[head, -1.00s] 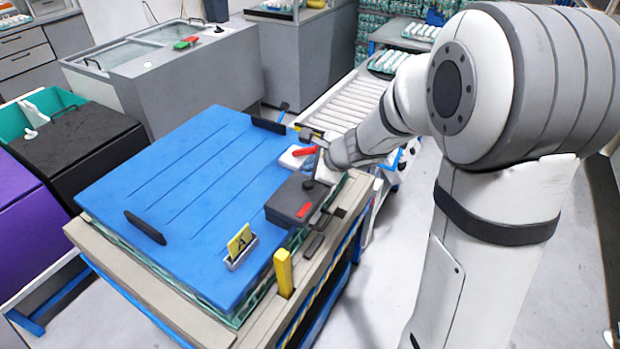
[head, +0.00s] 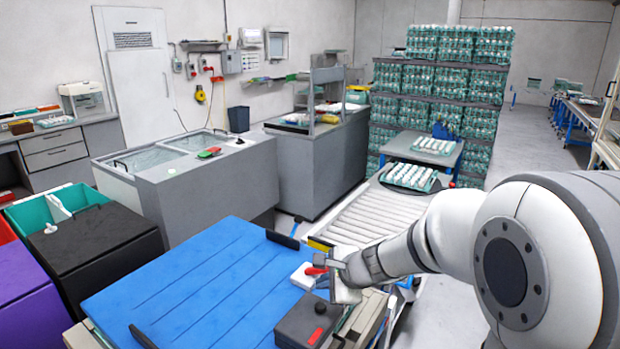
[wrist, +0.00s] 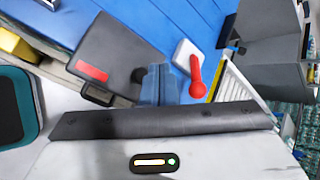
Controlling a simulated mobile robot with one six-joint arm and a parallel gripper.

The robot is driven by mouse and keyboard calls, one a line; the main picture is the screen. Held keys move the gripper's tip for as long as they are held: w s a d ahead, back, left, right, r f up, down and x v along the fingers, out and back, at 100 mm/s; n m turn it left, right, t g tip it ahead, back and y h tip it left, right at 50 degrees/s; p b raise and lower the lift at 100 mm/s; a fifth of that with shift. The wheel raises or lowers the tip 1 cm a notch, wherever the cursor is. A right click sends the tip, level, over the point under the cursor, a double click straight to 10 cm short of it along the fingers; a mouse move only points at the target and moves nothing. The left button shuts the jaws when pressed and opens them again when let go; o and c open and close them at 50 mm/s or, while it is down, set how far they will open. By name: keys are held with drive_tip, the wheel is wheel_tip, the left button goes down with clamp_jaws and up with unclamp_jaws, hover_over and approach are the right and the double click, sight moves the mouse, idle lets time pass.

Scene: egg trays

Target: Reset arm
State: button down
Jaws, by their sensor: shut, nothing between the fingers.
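My gripper (head: 342,276) is at the end of my arm, above the right edge of the blue board. A white block (head: 303,277) with a red handle (head: 316,270) is close beside the gripper in the head view. I cannot tell if the gripper touches anything.
The blue board (head: 205,285) covers the worktable. A roller conveyor (head: 375,215) runs behind, with egg trays (head: 410,178) at its far end. Stacked egg trays (head: 440,85) stand farther back. A grey chest (head: 200,190) and black bin (head: 100,245) are left. Floor at right looks clear.

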drive_tip(key=s+d+r+n+g+h, duration=0.1)
drive_tip(key=s+d+n+h, duration=0.1)
drive_tip(key=s+d+n, duration=0.2)
drive_tip(key=s+d+r+n+g+h, duration=0.1)
drive_tip(key=s+d+n+h, duration=0.1)
drive_tip(key=s+n, duration=0.4)
drive_tip(key=s+d+r+n+g+h, duration=0.1)
drive_tip(key=s+d+n, duration=0.4)
drive_tip(key=s, duration=0.8)
drive_tip(key=shift+d+r+n+h, duration=0.3)
drive_tip(key=shift+r+n+h, duration=0.2)
drive_tip(key=shift+n+h, duration=0.1)
idle(0.9)
